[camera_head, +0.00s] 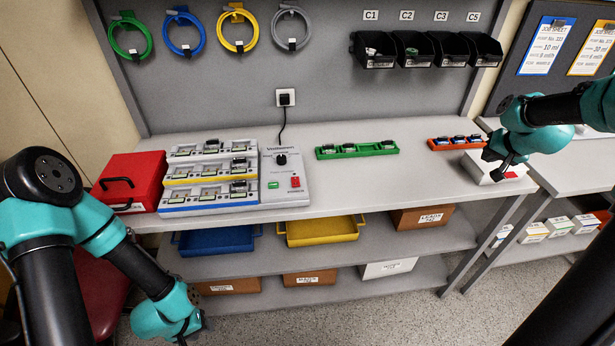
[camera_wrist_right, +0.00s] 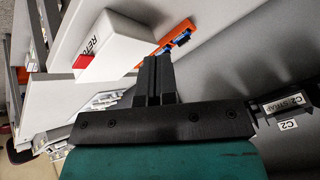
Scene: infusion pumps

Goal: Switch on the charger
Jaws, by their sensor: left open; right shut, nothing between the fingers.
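A grey control box (camera_head: 286,190), which looks like the charger's panel, stands on the bench beside a three-tier rack (camera_head: 208,175) of slots. The box has a black knob (camera_head: 281,159), a green rocker or button (camera_head: 273,184) and a small red part (camera_head: 295,181). Its black cable runs up to a wall socket (camera_head: 285,97). I cannot read the switch's position. My left gripper (camera_head: 186,338) is low in front of the bench, away from the box and partly cut off. My right gripper (camera_head: 497,173) is shut and empty by a white box (camera_head: 484,166); its fingers (camera_wrist_right: 156,78) show in the wrist view.
A red case (camera_head: 130,182) stands left of the rack. A green strip (camera_head: 357,150) and an orange strip (camera_head: 457,142) of small units lie to the right. Black bins (camera_head: 412,50) and coiled cables (camera_head: 238,30) hang behind. The bench between control box and white box is mostly clear.

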